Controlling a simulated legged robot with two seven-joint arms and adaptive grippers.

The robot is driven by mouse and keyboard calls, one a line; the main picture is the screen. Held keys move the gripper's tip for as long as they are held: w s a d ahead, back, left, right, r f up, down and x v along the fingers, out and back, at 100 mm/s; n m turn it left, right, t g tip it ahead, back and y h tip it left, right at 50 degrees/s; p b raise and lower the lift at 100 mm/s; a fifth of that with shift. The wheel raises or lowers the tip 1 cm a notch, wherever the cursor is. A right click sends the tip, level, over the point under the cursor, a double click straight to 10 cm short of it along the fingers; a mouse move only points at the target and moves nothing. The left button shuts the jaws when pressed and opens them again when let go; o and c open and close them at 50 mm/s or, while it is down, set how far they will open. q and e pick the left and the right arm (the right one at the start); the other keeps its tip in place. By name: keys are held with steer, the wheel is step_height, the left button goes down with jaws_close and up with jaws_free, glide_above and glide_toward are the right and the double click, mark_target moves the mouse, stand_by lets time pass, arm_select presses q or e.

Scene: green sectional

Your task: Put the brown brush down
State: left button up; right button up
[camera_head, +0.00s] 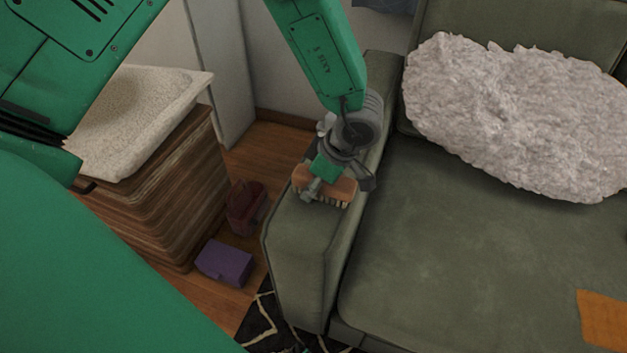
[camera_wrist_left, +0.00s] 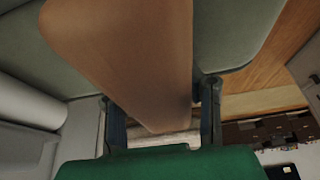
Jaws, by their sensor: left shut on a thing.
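The brown brush (camera_head: 338,188) has a wooden back and pale bristles pointing down. My left gripper (camera_head: 325,187) is shut on it at the sofa's armrest (camera_head: 299,230). The bristles are at or just above the top of the armrest; I cannot tell if they touch. In the left wrist view the brush (camera_wrist_left: 130,50) fills the middle, between the two fingers of the left gripper (camera_wrist_left: 160,112). My right gripper is not in view.
The green sofa seat (camera_head: 440,250) is mostly clear, with a fluffy white cushion (camera_head: 520,120) and an orange cloth (camera_head: 603,318). Left of the armrest are a wooden stand with a pale cushion (camera_head: 140,110), a dark red object (camera_head: 246,207) and a purple box (camera_head: 224,263) on the floor.

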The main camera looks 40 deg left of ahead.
arm_select(q)
steer(key=shift+f, duration=0.1)
steer(key=o, duration=1.2)
steer(key=shift+a, duration=0.1)
steer(key=shift+b, duration=0.6)
steer(key=shift+r+b, duration=0.2)
steer(key=shift+b, duration=0.3)
steer(key=p+v, duration=0.2)
steer(key=v, duration=0.4)
steer(key=p+v, duration=0.3)
steer(key=v, duration=0.4)
steer(key=shift+w, duration=0.25)
steer(key=shift+d+r+p, duration=0.35)
steer(key=shift+r, duration=0.15)
